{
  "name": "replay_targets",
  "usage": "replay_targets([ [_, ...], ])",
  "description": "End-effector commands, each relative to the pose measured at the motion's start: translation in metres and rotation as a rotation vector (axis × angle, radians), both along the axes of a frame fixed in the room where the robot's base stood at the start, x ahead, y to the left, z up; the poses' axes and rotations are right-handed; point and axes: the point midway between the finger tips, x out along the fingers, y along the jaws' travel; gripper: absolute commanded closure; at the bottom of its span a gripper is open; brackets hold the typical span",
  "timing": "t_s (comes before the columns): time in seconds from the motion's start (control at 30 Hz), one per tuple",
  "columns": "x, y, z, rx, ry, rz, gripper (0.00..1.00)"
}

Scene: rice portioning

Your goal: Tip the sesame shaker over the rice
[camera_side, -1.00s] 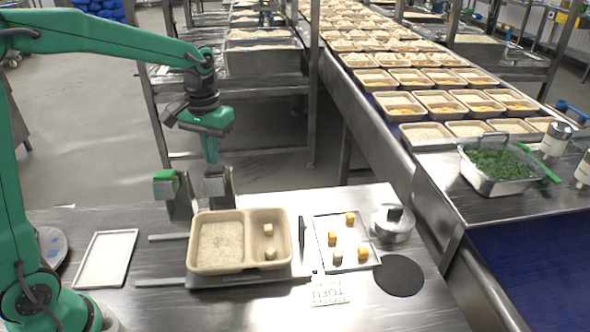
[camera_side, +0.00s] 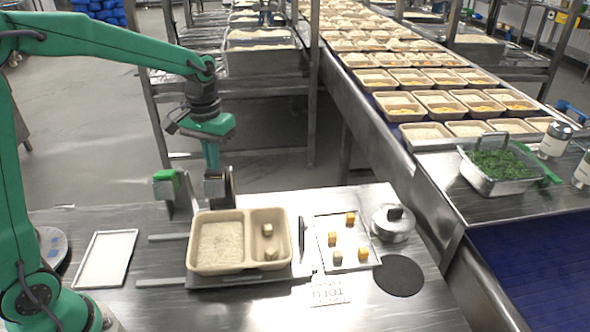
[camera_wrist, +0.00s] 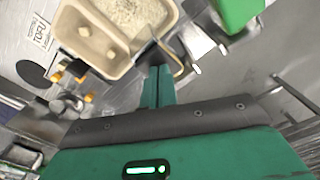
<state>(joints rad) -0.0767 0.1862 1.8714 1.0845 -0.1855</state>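Two white shakers with grey tops stand upright on the steel counter at the right in the side view: one (camera_side: 555,140) by the pan of greens, the other (camera_side: 584,170) cut by the picture edge. Their labels are too small to read, so I cannot tell which holds sesame. The rice (camera_side: 220,243) lies in the left compartment of a tan tray (camera_side: 242,268); it also shows in the wrist view (camera_wrist: 130,14). Two tofu cubes sit in the right compartment.
A small tray (camera_side: 318,228) with several tofu cubes, a lidded steel pot (camera_side: 392,226) and a black disc (camera_side: 399,276) are right of the tan tray. An empty white tray (camera_side: 106,262) lies left. A pan of greens (camera_side: 487,187) stands on the right counter.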

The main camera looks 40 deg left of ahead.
Motion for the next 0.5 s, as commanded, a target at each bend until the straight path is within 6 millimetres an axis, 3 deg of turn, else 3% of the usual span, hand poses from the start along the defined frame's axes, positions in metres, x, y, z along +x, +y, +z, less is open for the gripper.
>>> replay_targets([
  [0.5,-0.003,-0.003,-0.011,0.0,0.001,0.0,1.0],
])
